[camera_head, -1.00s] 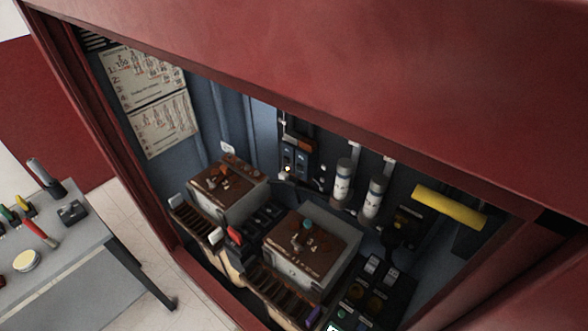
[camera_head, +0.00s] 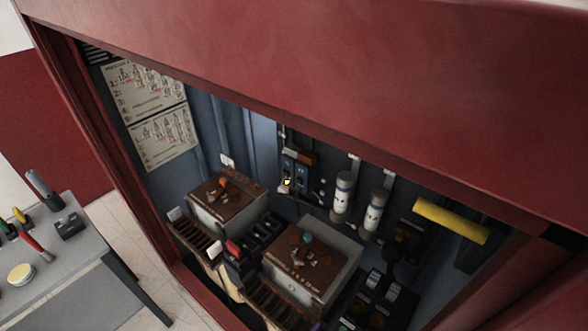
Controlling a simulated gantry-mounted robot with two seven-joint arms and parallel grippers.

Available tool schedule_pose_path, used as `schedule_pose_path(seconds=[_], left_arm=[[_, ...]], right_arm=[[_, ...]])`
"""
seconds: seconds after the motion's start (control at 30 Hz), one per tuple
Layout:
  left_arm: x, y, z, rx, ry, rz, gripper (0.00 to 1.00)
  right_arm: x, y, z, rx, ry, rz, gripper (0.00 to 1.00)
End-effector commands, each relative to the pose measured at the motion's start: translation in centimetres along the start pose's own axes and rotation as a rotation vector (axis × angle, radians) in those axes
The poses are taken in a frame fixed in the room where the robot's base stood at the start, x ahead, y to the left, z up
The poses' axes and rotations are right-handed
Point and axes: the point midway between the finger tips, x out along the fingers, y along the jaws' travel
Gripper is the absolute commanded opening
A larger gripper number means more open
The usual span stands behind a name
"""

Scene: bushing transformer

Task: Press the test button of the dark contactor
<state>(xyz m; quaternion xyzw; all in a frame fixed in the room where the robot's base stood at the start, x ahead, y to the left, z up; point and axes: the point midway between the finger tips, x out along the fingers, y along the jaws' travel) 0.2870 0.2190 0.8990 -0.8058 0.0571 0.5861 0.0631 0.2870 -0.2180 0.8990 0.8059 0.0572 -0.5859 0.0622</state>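Two block-shaped devices with brown tops and grey sides sit inside the open red cabinet. The left one (camera_head: 225,197) has a small orange knob on top. The right one (camera_head: 310,262) is closer to the cabinet front and has a small teal knob on top. They look like contactors, but I cannot tell which is the dark one or which knob is a test button. Neither of my grippers is in view.
A red cabinet lintel (camera_head: 330,75) overhangs the opening. Inside are two cylindrical fuses (camera_head: 373,212), a yellow bar (camera_head: 450,221), a dark switch block (camera_head: 298,167) and wall charts (camera_head: 160,135). A grey table (camera_head: 75,260) with tools stands outside at left.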

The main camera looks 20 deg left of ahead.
Motion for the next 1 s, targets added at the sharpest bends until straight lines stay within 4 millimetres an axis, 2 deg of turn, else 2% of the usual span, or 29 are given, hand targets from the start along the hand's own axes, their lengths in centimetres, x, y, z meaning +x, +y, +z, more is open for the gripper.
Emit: schedule_pose_path(seconds=[0.17,0.6,1.0], left_arm=[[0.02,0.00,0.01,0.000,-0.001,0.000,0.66],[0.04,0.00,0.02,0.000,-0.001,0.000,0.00],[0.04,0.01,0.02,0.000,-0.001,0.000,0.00]], right_arm=[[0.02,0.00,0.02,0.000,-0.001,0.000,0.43],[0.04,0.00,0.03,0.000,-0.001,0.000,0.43],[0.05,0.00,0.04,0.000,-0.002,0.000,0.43]])
